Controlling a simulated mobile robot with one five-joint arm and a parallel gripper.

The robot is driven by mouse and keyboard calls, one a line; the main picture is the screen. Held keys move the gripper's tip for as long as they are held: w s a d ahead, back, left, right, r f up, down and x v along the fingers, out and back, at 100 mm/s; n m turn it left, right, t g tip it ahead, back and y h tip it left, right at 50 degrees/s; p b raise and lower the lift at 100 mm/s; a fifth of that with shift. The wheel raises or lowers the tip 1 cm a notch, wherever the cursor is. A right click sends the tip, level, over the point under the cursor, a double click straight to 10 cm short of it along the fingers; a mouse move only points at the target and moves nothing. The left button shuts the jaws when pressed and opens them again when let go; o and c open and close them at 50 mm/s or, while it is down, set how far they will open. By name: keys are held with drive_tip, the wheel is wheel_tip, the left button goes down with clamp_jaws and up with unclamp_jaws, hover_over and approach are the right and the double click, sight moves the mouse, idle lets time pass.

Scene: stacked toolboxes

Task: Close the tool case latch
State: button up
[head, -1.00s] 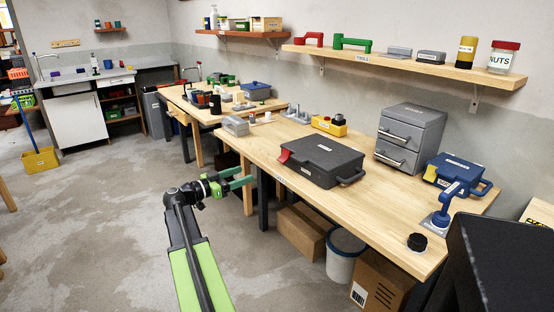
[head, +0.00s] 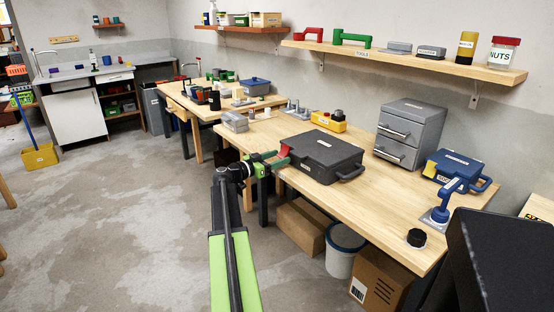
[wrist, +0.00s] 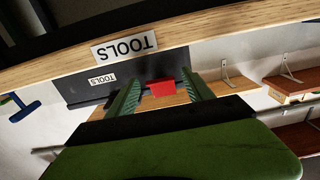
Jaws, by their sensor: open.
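The dark grey tool case (head: 325,155) lies on the near workbench, lid down, with its handle towards the right. Its red latch (head: 284,151) sticks out at an angle from its left side. My gripper (head: 277,159) is open and empty at the bench edge, right by the latch. In the wrist view, the red latch (wrist: 163,87) shows between the two green fingers of my gripper (wrist: 165,88), with the dark case (wrist: 85,88) behind. I cannot tell whether a finger touches the latch.
A grey drawer unit (head: 410,135), a blue case (head: 458,170) and a yellow box (head: 328,122) stand nearby. Boxes and a bucket (head: 345,250) are underneath.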

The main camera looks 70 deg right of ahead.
clamp_jaws()
drive_tip(key=b, duration=0.1)
drive_tip(key=f+h+b, duration=0.1)
drive_tip(key=b, duration=0.1)
drive_tip(key=shift+d+f, duration=0.15)
drive_tip(key=shift+f, duration=0.1)
drive_tip(key=b, duration=0.2)
drive_tip(key=shift+s+d+f+g+h+b, duration=0.15)
drive_tip(key=shift+f+g+h+b, duration=0.15)
drive_tip(key=shift+g+b, duration=0.1)
drive_tip(key=b, duration=0.1)
drive_tip(key=h+b, duration=0.1)
drive_tip(key=b, duration=0.1)
drive_tip(key=shift+s+d+f+g, duration=0.15)
drive_tip(key=shift+d+g, duration=0.1)
drive_tip(key=shift+g, duration=0.15)
drive_tip(key=shift+s+d+r+g+h+b, duration=0.1)
drive_tip(key=shift+r+g+h+b, duration=0.25)
drive_tip(key=shift+h+b, duration=0.4)
drive_tip(key=shift+r, duration=0.15)
unclamp_jaws()
